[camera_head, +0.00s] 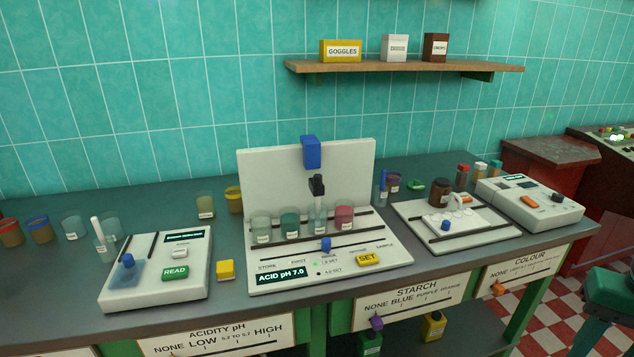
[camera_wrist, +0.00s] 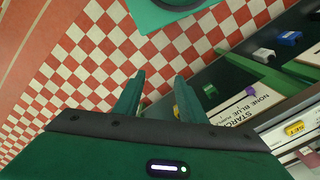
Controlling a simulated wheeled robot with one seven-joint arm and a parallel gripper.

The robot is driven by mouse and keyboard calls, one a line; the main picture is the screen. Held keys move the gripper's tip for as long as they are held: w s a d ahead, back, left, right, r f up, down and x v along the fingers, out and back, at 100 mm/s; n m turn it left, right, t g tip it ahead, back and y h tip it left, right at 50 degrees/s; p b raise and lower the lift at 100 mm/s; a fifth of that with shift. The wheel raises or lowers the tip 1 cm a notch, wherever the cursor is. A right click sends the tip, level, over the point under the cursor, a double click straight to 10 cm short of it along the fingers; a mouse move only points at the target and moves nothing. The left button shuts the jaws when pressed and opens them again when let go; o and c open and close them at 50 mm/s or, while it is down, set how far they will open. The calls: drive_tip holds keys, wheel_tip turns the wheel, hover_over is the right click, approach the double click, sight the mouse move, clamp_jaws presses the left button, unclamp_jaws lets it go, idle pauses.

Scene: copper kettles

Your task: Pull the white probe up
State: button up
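A pale probe (camera_head: 318,214) with a black top (camera_head: 317,186) stands upright at the middle of the ACID pH station (camera_head: 402,277), among several glass beakers. Its lower end is hard to make out between the beakers. A second white rod (camera_head: 97,229) leans in a clear glass at the left, so I cannot tell for sure which one is the white probe.
A blue block (camera_head: 311,152) is on the station's upright back panel. A READ device (camera_head: 193,294) stands to the left, and a STARCH tray (camera_head: 490,236) and a COLOUR device (camera_head: 565,217) to the right. A yellow cube (camera_head: 225,270) sits beside the station.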

drive_tip(key=w+f+n+t+h, duration=0.1)
drive_tip(key=w+n+t+h, duration=0.3)
drive_tip(key=w, duration=1.4)
drive_tip(key=w+a+r+t+y, duration=0.1)
drive_tip(key=w+a+t, duration=0.5)
drive_tip(key=w, duration=0.6)
drive_tip(key=n+t+y, duration=0.6)
drive_tip(key=n+y, duration=0.1)
drive_tip(key=y, duration=0.4)
approach(320, 182)
drive_tip(key=x, duration=1.1)
drive_tip(key=shift+w, duration=0.2)
